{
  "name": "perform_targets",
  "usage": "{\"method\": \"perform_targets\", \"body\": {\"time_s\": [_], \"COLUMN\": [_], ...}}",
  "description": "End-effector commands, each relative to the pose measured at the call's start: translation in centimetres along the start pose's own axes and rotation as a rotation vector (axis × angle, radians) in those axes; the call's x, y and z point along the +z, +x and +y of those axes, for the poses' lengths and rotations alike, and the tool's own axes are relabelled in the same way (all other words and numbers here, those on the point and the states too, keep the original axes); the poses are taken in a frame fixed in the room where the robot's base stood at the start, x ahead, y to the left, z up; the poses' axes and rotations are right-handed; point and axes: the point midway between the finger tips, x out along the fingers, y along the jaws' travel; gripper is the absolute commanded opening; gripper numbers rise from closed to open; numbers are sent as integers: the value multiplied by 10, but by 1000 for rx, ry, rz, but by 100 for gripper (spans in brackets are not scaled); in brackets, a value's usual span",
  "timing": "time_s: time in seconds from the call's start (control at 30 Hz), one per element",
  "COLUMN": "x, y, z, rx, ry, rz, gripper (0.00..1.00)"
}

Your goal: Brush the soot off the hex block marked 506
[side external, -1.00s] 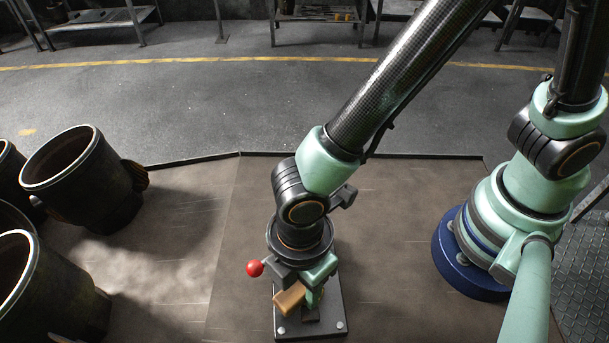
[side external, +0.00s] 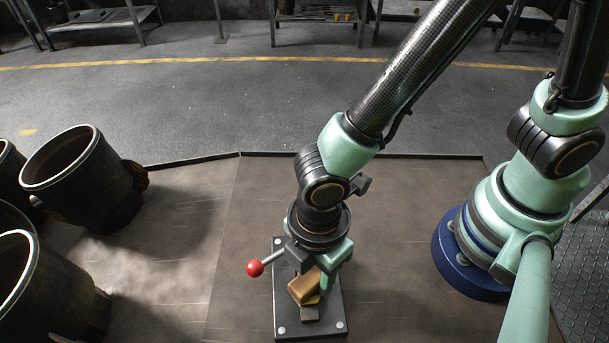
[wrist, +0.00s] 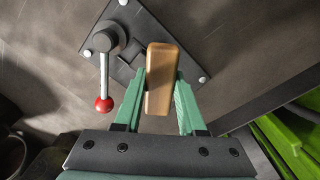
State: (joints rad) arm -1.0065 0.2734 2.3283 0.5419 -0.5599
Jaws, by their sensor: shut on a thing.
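My gripper (side external: 324,282) is shut on a brown wooden block that looks like the back of a brush (side external: 305,287). In the wrist view the brush (wrist: 162,85) sits between the two green fingers. A narrow yellowish strip shows under it in the side view, perhaps its bristles. The brush is over a dark clamp fixture (wrist: 125,65) with a red-knobbed lever (side external: 254,268), mounted on a bolted plate (side external: 285,322). I cannot make out a hex block, its 506 mark or any soot; the brush and gripper cover the middle of the fixture. Contact cannot be told.
Several large dark crucible-like pots (side external: 75,170) stand at the left. A bright green object (wrist: 285,140) shows at the right of the wrist view. The brown floor mat (side external: 400,200) around the plate is mostly clear. Metal tables (side external: 318,14) stand far back.

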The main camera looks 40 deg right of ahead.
Motion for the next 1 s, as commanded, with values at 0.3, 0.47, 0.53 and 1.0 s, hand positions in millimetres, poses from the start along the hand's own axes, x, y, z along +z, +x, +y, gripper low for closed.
{"method": "perform_targets", "body": {"time_s": [0.3, 0.47, 0.53, 1.0], "x": [-15, -15, -16, -16], "y": [0, 0, 0, -38], "z": [-1, 0, 0, 0], "rx": [0, 1, 1, 4], "ry": [-2, -2, -2, -2], "rz": [0, 2, 2, 6], "gripper": [0, 0, 0, 0]}}
